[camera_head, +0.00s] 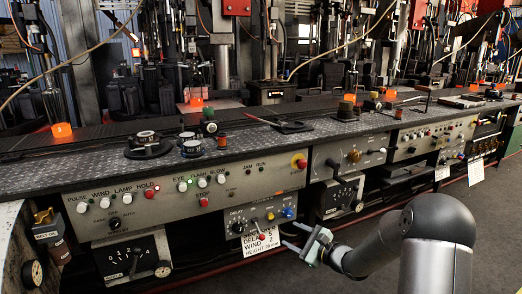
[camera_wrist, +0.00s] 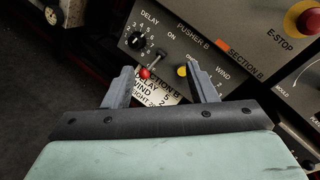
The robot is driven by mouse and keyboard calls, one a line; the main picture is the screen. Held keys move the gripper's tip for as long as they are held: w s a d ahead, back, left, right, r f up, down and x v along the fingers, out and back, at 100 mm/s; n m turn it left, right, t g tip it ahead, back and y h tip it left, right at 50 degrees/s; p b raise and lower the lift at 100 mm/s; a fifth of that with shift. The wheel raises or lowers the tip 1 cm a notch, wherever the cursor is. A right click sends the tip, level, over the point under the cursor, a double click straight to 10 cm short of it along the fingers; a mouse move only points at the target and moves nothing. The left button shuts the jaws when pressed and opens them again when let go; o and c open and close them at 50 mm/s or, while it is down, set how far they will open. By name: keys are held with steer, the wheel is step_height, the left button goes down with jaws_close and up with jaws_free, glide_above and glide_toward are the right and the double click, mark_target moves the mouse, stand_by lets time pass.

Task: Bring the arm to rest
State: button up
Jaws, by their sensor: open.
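My gripper (camera_head: 290,235) is at the end of my arm, at the right of centre in the head view, in front of the lower Pusher B panel (camera_head: 250,211). In the wrist view my gripper (camera_wrist: 158,69) has its two grey fingers spread apart with nothing between them. Beyond the fingers are a black delay knob (camera_wrist: 137,41), a red-tipped toggle lever (camera_wrist: 145,73) and a yellow button (camera_wrist: 182,71). The lever tip shows between the fingers; I cannot tell how far away it is. My arm is bent, its elbow high at the right.
A white card (camera_head: 260,243) hangs below the panel. A red E-stop button (camera_wrist: 304,18) is at the upper right in the wrist view. The long console (camera_head: 230,178) carries several knobs and buttons. The grey floor (camera_head: 497,215) at the right is clear.

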steer(key=s+a+r+n+g+h+p, duration=0.1)
steer(key=s+a+r+n+g+p, duration=0.45)
steer(key=s+r, duration=0.4)
steer(key=s+a+r+n+g+p, duration=0.5)
steer(key=s+r, duration=0.3)
steer(key=s, duration=0.3)
steer(key=s+d+r+n+h+p, duration=0.5)
steer(key=s+r+p, duration=0.1)
steer(key=s, duration=0.3)
steer(key=s+d+r+n+g+h+p, duration=0.1)
steer(key=s+d+r+n+h+p, duration=0.4)
steer(key=s, duration=0.4)
steer(key=shift+s+d+r+p, duration=0.4)
steer(key=shift+d+r+p, duration=0.2)
steer(key=shift+d+p, duration=0.25)
